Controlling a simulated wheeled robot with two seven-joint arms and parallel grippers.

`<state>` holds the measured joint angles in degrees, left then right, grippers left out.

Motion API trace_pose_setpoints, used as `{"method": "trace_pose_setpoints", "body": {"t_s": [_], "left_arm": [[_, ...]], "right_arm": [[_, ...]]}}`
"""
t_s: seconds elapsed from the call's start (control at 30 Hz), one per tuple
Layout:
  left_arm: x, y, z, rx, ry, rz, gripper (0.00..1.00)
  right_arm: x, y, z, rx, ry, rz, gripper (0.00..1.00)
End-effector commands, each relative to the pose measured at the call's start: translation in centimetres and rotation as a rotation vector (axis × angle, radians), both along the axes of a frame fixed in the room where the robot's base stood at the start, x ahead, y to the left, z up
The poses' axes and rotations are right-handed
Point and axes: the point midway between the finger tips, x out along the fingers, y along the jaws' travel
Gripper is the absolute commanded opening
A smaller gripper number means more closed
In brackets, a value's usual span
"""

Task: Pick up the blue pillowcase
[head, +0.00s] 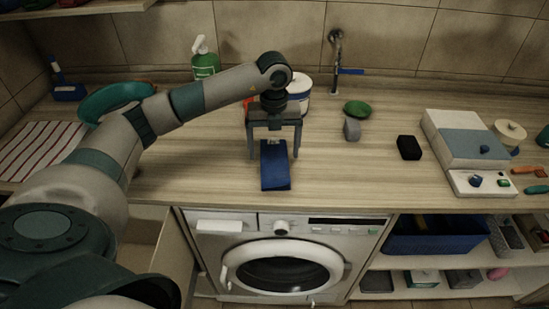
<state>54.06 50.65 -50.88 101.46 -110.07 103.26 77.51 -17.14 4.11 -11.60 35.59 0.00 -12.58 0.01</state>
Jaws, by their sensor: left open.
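A blue folded cloth, the pillowcase (275,172), lies on the wooden counter near its front edge, above the washing machine. My left gripper (273,152) is open and points down over the far part of the pillowcase, with one finger on each side of it. The gripper body hides a little of the pillowcase's far end. I cannot tell whether the fingers touch the cloth. My right gripper is not in view.
Behind the gripper stand a white tub (300,92) and a green soap bottle (205,62). To the right are a grey block (352,130), a green lump (357,109) and a black block (409,147). A striped towel (38,148) lies at left. The counter around the pillowcase is clear.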

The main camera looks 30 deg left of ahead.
Motion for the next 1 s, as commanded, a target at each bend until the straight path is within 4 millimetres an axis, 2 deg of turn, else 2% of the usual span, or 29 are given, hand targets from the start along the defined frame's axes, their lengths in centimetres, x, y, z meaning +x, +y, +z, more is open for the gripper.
{"method": "trace_pose_setpoints", "body": {"t_s": [0.03, 0.27, 0.73, 0.77, 0.93, 0.97, 1.0], "left_arm": [[0.0, -0.1, -0.3, -0.001, 0.004, -0.001, 0.86], [0.1, -0.1, -2.6, -0.001, 0.001, 0.000, 0.86], [0.1, -0.1, -2.7, 0.000, 0.000, -0.001, 0.86], [0.1, -0.1, -2.7, 0.000, 0.000, -0.001, 0.81], [0.1, -0.1, -2.7, 0.000, 0.000, -0.001, 0.41], [0.1, -0.1, -2.7, 0.000, 0.000, -0.001, 0.35], [0.1, -0.1, -2.7, -0.001, -0.001, -0.001, 0.35]], "right_arm": [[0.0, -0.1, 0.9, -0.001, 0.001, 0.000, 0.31], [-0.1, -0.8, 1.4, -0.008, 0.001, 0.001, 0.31], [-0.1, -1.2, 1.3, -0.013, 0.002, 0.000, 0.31], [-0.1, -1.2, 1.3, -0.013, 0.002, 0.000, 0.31], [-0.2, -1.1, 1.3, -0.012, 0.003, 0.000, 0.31], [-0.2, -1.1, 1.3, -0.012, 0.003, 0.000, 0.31], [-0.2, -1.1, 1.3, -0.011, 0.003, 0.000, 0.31]]}}
